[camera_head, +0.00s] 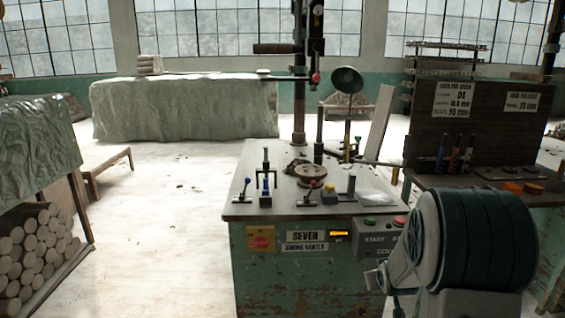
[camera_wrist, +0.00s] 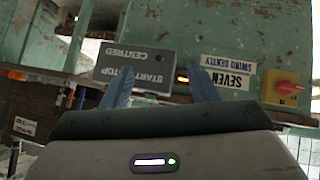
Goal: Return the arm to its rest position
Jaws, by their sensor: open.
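My gripper (camera_wrist: 161,86) is open, with two blue fingers spread apart and nothing visible between them. In the wrist view, which is upside down, it faces the front of a worn green machine bench. The grey START/STOP box (camera_wrist: 138,66) shows behind the fingers. In the head view my arm is folded at the lower right, in front of the bench's right corner. It hides part of the START/STOP box (camera_head: 378,238). My gripper's fingers cannot be made out clearly in that view.
The green bench (camera_head: 285,275) carries several levers, a round clay-coloured piece (camera_head: 304,168) and a post. A dark board with signs (camera_head: 470,110) stands on the right-hand table. Stacked round logs (camera_head: 32,245) lie at the left. The pale floor (camera_head: 170,220) between is clear.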

